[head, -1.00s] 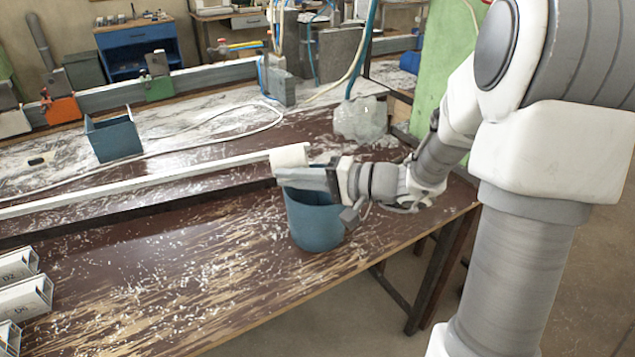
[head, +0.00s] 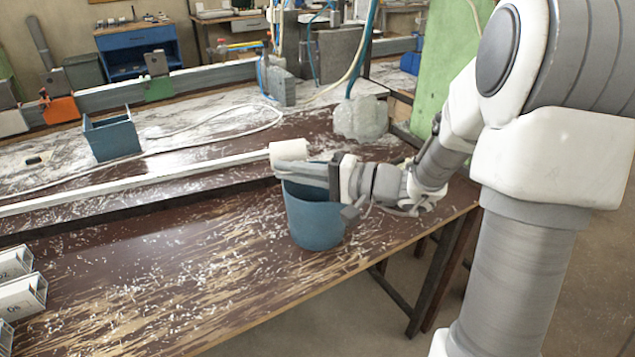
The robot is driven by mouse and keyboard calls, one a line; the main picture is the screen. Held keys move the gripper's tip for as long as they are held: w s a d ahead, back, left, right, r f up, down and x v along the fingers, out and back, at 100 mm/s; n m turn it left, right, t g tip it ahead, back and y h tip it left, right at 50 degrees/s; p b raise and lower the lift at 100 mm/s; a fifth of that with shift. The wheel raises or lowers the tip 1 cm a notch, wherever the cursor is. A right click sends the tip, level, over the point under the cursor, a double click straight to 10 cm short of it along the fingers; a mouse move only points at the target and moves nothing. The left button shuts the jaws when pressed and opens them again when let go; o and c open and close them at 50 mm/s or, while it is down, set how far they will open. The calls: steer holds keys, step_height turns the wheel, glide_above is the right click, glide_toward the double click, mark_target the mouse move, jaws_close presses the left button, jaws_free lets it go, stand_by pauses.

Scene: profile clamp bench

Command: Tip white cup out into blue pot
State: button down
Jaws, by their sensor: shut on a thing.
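The white cup (head: 289,150) is in my gripper (head: 300,168), at the upper left rim of the blue pot. It looks tilted onto its side; its opening and contents cannot be made out. My gripper is shut on the cup and lies across the top of the pot, coming from the right. The blue pot (head: 315,222) stands upright on the brown bench below my gripper. Its inside is mostly hidden by my gripper.
A square blue bin (head: 112,138) stands on the bench at the back left. A long white rail (head: 130,182) runs across behind the pot. White boxes (head: 20,296) sit at the lower left. A translucent lump (head: 361,120) lies behind the pot. The front middle bench is clear except for shavings.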

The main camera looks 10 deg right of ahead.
steer(key=shift+d+m+t+y+b, duration=0.15)
steer(key=shift+m+t+y+b, duration=0.2)
steer(key=shift+b, duration=0.7)
